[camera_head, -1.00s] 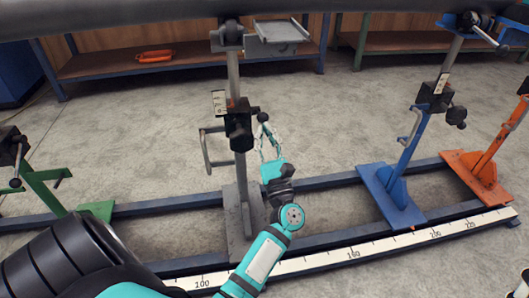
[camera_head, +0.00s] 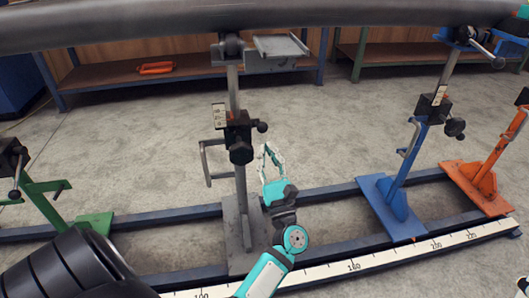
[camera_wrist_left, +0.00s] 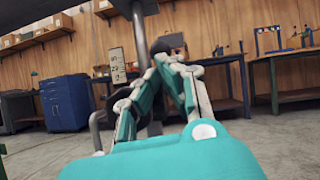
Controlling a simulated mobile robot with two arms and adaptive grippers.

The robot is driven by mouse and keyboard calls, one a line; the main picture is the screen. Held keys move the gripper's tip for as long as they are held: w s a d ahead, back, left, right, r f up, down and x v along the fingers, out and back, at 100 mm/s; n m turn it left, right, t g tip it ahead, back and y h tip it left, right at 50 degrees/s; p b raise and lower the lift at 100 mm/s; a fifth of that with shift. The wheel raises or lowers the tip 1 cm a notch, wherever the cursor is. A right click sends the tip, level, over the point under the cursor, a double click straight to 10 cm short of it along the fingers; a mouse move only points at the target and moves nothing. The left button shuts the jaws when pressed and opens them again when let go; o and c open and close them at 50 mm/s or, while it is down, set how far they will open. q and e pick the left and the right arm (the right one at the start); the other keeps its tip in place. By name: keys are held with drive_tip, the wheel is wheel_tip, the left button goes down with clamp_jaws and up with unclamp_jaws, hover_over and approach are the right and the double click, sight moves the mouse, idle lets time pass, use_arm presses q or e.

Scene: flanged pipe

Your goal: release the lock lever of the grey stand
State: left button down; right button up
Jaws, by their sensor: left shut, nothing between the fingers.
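The grey stand (camera_head: 241,190) stands upright on the rail, left of centre in the head view. Its black clamp block (camera_head: 238,137) sits midway up the post, with a dark ball-ended lever (camera_head: 262,127) sticking out to the right. My left gripper (camera_head: 266,147) is shut and empty, just below and right of that lever, with a small gap visible in the head view. In the left wrist view my fingers (camera_wrist_left: 166,58) meet at the tips, with a black knob (camera_wrist_left: 168,43) right behind them. They hide part of the stand.
A dark pipe (camera_head: 150,30) runs across the top above the stands. A blue stand (camera_head: 395,200) and an orange stand (camera_head: 485,180) are at the right, a green stand (camera_head: 45,190) at the left. Clear floor lies between the grey and blue stands.

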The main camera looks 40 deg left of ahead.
use_arm(q)
drive_tip(key=v, duration=0.9)
drive_tip(key=shift+d, duration=0.1)
